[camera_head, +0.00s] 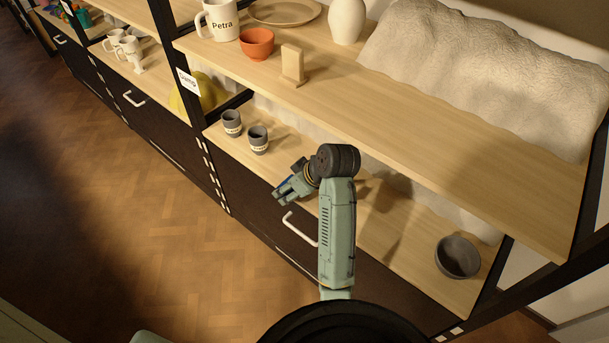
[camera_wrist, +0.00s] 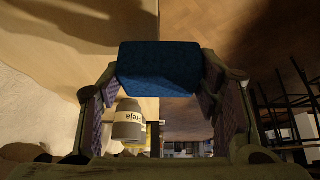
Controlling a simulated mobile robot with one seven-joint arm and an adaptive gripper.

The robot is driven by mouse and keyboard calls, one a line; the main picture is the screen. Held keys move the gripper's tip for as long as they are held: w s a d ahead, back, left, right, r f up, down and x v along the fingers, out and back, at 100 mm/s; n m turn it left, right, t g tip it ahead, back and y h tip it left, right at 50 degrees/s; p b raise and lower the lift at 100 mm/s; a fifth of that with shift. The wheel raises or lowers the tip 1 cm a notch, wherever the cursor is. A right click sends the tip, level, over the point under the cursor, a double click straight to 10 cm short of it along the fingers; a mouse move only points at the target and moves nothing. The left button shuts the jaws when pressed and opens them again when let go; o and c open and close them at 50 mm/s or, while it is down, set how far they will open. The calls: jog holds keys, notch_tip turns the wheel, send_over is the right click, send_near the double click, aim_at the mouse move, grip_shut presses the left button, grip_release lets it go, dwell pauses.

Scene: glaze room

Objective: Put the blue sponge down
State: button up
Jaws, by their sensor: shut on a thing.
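The blue sponge (camera_wrist: 160,68) is a dark blue block. It sits between the two fingers of my gripper (camera_wrist: 158,88) in the wrist view, pinched from both sides. In the head view my gripper (camera_head: 284,190) reaches over the front part of the lower shelf (camera_head: 375,237), just right of two dark grey cups. The sponge is mostly hidden by the gripper there. I cannot tell whether it touches the shelf.
Two grey labelled cups (camera_head: 258,139) (camera_head: 232,123) stand close left of the gripper; one labelled cup (camera_wrist: 130,122) shows in the wrist view. A grey bowl (camera_head: 458,257) stands at the right. An upper shelf (camera_head: 430,135) overhangs. The lower shelf between gripper and bowl looks clear.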

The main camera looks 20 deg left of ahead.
jog(key=shift+w+d, duration=0.25)
jog(key=shift+w, duration=0.45)
jog(key=w, duration=0.1)
jog(key=w+d+p, duration=0.1)
jog(key=w, duration=0.1)
jog(key=shift+w+d, duration=0.2)
jog(key=shift+w, duration=0.1)
jog(key=shift+s+f, duration=0.15)
jog(key=shift+f, duration=0.45)
jog(key=shift+a+f, duration=0.1)
jog(key=shift+f, duration=0.05)
jog(key=shift+f, duration=0.2)
jog(key=o, duration=1)
jog(key=shift+o, duration=0.2)
